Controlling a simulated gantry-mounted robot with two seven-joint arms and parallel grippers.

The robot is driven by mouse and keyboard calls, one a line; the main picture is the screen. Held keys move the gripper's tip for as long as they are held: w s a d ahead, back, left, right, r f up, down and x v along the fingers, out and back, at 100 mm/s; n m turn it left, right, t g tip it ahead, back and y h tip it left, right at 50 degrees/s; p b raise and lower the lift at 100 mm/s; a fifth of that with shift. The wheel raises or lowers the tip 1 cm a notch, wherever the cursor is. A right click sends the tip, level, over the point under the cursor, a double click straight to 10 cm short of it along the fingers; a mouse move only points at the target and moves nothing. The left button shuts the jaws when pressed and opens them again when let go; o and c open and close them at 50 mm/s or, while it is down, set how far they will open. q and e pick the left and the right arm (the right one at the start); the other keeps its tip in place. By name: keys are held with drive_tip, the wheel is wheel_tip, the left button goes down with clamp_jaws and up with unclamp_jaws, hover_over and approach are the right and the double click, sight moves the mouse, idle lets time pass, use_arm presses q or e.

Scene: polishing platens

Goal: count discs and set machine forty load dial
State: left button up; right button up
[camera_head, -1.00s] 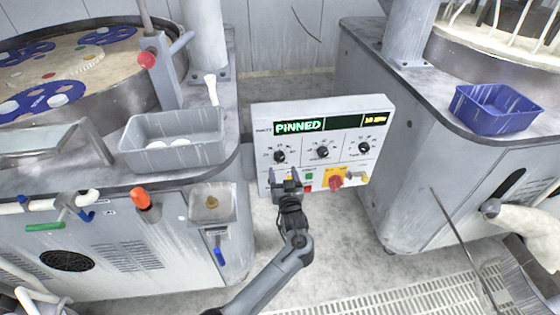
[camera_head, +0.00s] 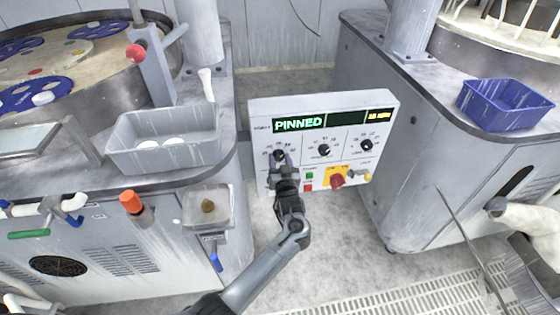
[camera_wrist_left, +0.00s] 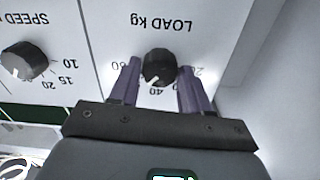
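The grey control panel (camera_head: 384,110) stands between two machines; its screen reads PINNED in green. It carries three black dials in a row. The load dial (camera_head: 279,155) is the leftmost, partly hidden by my left gripper (camera_head: 284,166). In the left wrist view, the load dial (camera_wrist_left: 159,68) sits between my two purple fingers, which stand open at its sides; contact is unclear. Its white mark points close to the 40. Pale discs (camera_head: 148,143) lie in the grey bin (camera_head: 165,161). A white disc (camera_head: 43,98) lies on a blue carrier at left. My right gripper is not in view.
A speed dial (camera_wrist_left: 27,61) is beside the load dial. A red knob (camera_head: 336,181) on yellow and a green button (camera_head: 309,175) sit low on the panel. A blue bin (camera_head: 505,107) stands on the right machine. Floor below the panel is clear.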

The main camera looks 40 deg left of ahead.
use_arm(q)
drive_tip(key=c, duration=0.6)
drive_tip(key=shift+o, duration=0.2)
drive_tip(key=shift+n, duration=0.4)
drive_tip(key=n, duration=0.4)
drive_tip(key=shift+b, duration=0.35)
drive_tip(key=shift+n, duration=1.4)
drive_tip(key=o, duration=1.1)
drive_tip(key=shift+c, duration=0.2)
